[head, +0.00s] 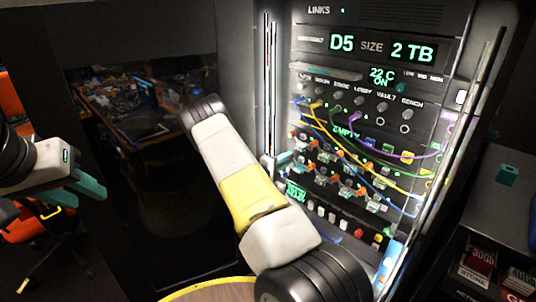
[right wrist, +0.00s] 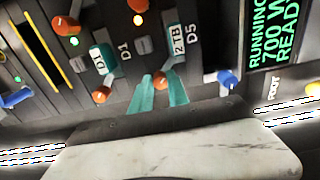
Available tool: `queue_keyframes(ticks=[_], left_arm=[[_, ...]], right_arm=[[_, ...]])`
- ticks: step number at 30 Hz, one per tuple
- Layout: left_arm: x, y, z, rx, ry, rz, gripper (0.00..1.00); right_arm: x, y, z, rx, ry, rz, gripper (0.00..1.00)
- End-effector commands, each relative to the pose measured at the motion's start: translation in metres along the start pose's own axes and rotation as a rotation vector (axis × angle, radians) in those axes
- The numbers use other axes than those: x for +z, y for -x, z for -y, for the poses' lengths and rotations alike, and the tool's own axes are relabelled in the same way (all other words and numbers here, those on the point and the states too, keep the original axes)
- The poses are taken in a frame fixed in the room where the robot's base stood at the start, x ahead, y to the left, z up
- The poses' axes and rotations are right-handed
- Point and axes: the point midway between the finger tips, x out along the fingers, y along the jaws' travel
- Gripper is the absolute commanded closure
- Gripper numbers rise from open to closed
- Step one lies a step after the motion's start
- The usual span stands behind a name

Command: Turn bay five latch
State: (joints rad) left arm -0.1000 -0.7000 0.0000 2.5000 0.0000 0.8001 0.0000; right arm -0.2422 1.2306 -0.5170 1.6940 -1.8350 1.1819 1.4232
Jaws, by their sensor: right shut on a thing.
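In the right wrist view, an orange latch knob (right wrist: 161,83) sits on the panel below the drive tag (right wrist: 178,40) marked 2 TB and the label D5. The teal fingers of my right gripper (right wrist: 161,92) are on either side of this knob and shut on it. In the head view I cannot make out the right gripper clearly. The black rack panel (head: 345,50) there shows a lit screen (head: 383,48) reading D5 SIZE 2 TB. My left gripper (head: 88,197) is open and empty at the far left, well away from the rack.
Other orange knobs (right wrist: 101,94) and a tag marked D1 (right wrist: 100,58) are beside the held knob. A blue knob (right wrist: 228,78) and a green-lettered screen (right wrist: 278,30) lie to its right. Yellow, blue and purple cables (head: 425,152) hang across the rack front.

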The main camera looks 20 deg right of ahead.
Motion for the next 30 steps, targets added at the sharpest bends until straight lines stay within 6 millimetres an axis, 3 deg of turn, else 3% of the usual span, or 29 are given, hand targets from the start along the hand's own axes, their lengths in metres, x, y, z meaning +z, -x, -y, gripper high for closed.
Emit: queue_keyframes(ticks=[7,8,10,11,22,30], left_arm=[[0.0,0.0,0.0,0.0,0.0,0.0,0.64],[0.0,0.0,0.0,0.0,0.0,0.0,0.64],[0.0,0.0,0.0,0.0,0.0,0.0,0.64],[0.0,0.0,0.0,0.0,0.0,0.0,0.64],[0.0,0.0,0.0,0.0,0.0,0.0,0.64],[0.0,0.0,0.0,0.0,0.0,0.0,0.64]], right_arm=[[0.0,0.001,0.002,-0.003,0.001,0.0,1.0],[0.0,0.001,0.002,-0.003,0.001,0.0,0.74],[0.0,0.001,0.001,-0.003,0.001,0.0,0.6],[0.0,0.001,0.001,-0.003,0.001,0.0,0.58],[-0.001,0.006,0.001,-0.002,0.001,-0.001,0.58],[-0.001,0.049,0.001,-0.002,0.002,-0.003,0.58]])
